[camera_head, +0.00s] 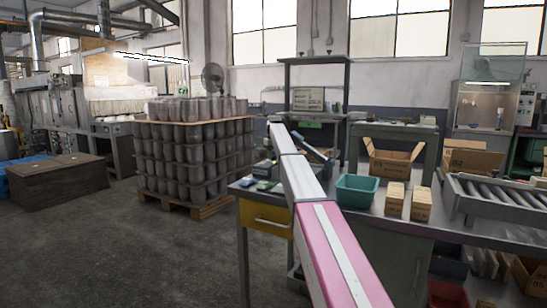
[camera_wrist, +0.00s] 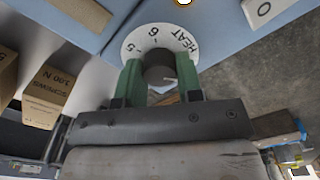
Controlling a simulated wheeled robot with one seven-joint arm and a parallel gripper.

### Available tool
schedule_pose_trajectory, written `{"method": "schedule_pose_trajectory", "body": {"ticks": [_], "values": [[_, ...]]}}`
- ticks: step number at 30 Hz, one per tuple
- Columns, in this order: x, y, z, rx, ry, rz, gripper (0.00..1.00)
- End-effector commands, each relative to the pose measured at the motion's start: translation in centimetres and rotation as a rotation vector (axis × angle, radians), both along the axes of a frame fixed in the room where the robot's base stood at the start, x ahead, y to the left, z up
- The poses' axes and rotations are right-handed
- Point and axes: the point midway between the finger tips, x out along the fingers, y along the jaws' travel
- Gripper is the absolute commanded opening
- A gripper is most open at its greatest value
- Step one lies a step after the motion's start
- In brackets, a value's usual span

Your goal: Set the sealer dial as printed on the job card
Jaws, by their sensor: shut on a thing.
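The sealer's dial knob (camera_wrist: 158,66) is a dark round knob in the middle of a white dial plate (camera_wrist: 131,48). The plate reads HEAT and shows the numbers 5 and 6; the rest of its scale is hidden behind my gripper or too small to read. The dial is on a blue-grey sealer face (camera_wrist: 222,22). My gripper (camera_wrist: 159,76) has green fingers, one on each side of the knob, and is shut on it. In the head view my own arm hides the gripper and dial. I cannot make out the job card.
On the bench are a teal bin (camera_head: 357,190), two small cartons (camera_head: 395,201) and a roller conveyor (camera_head: 497,200). An open cardboard box (camera_head: 392,166) stands behind them. A loaded pallet (camera_head: 200,208) stands left, with open floor in front. A screws box (camera_wrist: 48,97) shows in the wrist view.

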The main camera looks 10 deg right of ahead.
Motion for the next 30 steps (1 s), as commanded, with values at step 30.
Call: {"method": "schedule_pose_trajectory", "body": {"ticks": [30], "values": [[0.00, -0.02, 0.06, -0.001, 0.001, -0.758, 0.10]]}}
